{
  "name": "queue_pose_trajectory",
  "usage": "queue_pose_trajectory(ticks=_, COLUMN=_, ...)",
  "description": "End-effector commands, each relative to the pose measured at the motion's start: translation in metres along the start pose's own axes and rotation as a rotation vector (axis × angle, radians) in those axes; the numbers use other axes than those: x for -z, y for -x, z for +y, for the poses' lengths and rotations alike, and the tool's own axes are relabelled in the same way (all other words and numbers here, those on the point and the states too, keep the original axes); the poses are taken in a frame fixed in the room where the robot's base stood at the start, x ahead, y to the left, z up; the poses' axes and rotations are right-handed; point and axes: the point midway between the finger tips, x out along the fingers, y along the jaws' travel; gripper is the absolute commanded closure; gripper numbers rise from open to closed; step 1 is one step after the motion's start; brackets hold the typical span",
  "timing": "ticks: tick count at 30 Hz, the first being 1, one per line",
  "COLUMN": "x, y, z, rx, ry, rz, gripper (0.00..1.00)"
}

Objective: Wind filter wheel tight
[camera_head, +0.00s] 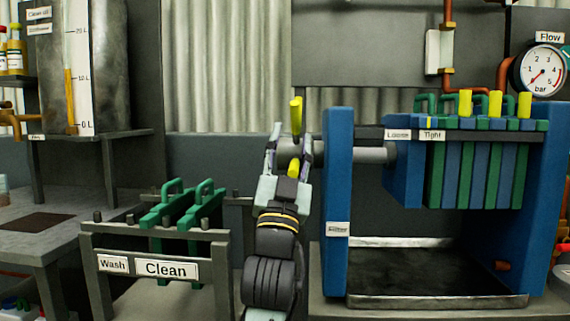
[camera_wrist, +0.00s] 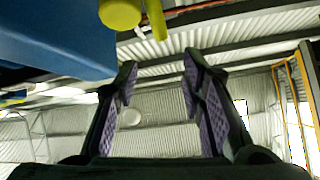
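The filter press has a blue frame (camera_head: 336,200) and a grey screw shaft (camera_head: 372,154). Yellow parts of the wheel (camera_head: 296,112) show at the shaft's left end, above and below my gripper (camera_head: 291,130). A yellow knob and bar of the wheel (camera_wrist: 120,13) show at the top of the wrist view. My gripper (camera_wrist: 160,75) is open, with nothing between its fingers in the wrist view. In the head view its fingers overlap the wheel; contact cannot be told. "Loose" (camera_head: 397,135) and "Tight" (camera_head: 432,135) labels sit above the blue pressing plate (camera_head: 402,178) and green-blue plate stack (camera_head: 475,168).
A dark tray (camera_head: 430,300) lies under the press. A rack marked "Wash" and "Clean" (camera_head: 160,250) holds green plates at the lower left. A tank (camera_head: 97,70) stands at the back left. A flow gauge (camera_head: 541,71) is at the upper right.

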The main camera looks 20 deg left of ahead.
Motion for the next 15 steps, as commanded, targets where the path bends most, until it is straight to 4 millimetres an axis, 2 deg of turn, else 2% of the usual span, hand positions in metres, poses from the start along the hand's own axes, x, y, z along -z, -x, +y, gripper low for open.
queue_pose_trajectory(ticks=15, x=0.017, y=0.033, z=-0.005, rx=0.0, ry=0.0, rz=0.002, gripper=0.63)
